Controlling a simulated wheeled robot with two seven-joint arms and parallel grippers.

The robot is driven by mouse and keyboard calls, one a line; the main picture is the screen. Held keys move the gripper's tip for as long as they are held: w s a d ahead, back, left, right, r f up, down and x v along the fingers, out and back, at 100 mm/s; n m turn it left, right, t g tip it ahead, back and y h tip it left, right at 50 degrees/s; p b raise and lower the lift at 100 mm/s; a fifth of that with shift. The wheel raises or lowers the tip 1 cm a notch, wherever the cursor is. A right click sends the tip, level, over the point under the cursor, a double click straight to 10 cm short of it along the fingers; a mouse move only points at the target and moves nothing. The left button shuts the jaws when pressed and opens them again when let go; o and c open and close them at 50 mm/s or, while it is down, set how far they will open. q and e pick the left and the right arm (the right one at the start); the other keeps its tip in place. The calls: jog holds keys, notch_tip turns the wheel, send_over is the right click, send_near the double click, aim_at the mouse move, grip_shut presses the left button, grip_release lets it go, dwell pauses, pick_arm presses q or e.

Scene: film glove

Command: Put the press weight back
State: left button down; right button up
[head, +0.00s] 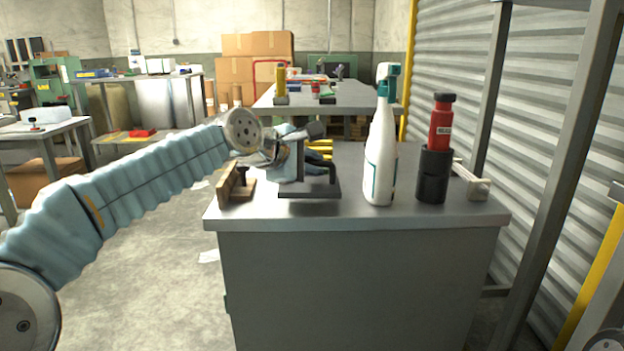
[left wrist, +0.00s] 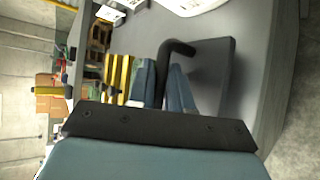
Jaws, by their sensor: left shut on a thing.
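The press weight is a dark flat plate (head: 310,192) with an upright post and a bent handle, at the near left part of the grey bench. My left gripper (head: 292,158) reaches over from the left and is shut on its handle. In the left wrist view the two blue-grey fingers (left wrist: 163,85) sit at the dark bent handle (left wrist: 178,48), with the plate (left wrist: 220,75) to their right. A dark shadow lies below the plate, which looks slightly above the bench top; the gap is hard to tell. My right gripper is not in view.
On the grey bench (head: 350,215), a brown wooden piece (head: 232,184) stands left of the weight. A white spray bottle (head: 380,155) and a red bottle (head: 440,125) in a black holder (head: 433,175) stand to the right. A yellow-and-black striped thing (head: 320,147) lies behind.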

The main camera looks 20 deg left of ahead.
pick_arm(q)
notch_tip(320, 180, down, 2)
jog(key=shift+s+f, duration=0.1)
jog(key=shift+f, duration=0.15)
jog(key=shift+r, duration=0.1)
jog(key=c, duration=1.1)
grip_release()
jog(key=shift+d, duration=0.1)
jog(key=shift+o, duration=0.2)
jog(key=v, duration=1.2)
